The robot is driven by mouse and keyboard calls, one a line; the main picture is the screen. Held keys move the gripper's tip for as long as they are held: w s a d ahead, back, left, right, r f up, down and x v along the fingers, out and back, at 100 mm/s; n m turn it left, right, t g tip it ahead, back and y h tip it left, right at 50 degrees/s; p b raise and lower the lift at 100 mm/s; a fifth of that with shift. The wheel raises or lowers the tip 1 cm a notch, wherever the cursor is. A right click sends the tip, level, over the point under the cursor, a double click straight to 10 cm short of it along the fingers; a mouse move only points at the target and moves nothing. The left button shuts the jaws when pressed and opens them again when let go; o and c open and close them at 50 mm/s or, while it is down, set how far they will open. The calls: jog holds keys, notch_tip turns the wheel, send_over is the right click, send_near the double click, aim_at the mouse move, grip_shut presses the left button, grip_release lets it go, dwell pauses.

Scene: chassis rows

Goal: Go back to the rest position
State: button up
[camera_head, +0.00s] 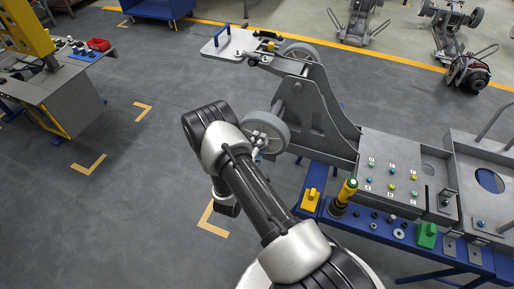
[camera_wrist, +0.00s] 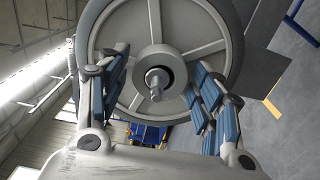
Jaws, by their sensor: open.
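My gripper (camera_wrist: 160,72) is open in the wrist view, with one blue-padded finger on the left and one on the right. A grey spoked wheel (camera_wrist: 190,42) lies ahead of and between the fingers, its hub and protruding axle end facing the camera. Whether the fingers touch its rim is unclear. In the head view a grey wheel (camera_head: 273,131) is fitted at the near side of the grey metal chassis (camera_head: 312,112). My gripper is mostly hidden there behind my arm, close to this wheel.
A blue bench (camera_head: 375,233) carries a metal panel with buttons, a yellow block (camera_head: 310,200), a green block (camera_head: 427,235) and a yellow-topped tool (camera_head: 345,192). A grey workbench (camera_head: 60,88) stands left. Dark floor between is clear. More chassis stand at the back right.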

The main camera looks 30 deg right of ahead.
jog(key=shift+c, duration=0.4)
jog(key=c, duration=1)
jog(key=o, duration=0.7)
jog(key=shift+r, duration=0.15)
jog(key=c, duration=1)
jog(key=shift+p+v, duration=0.3)
jog(key=shift+v, duration=6.8)
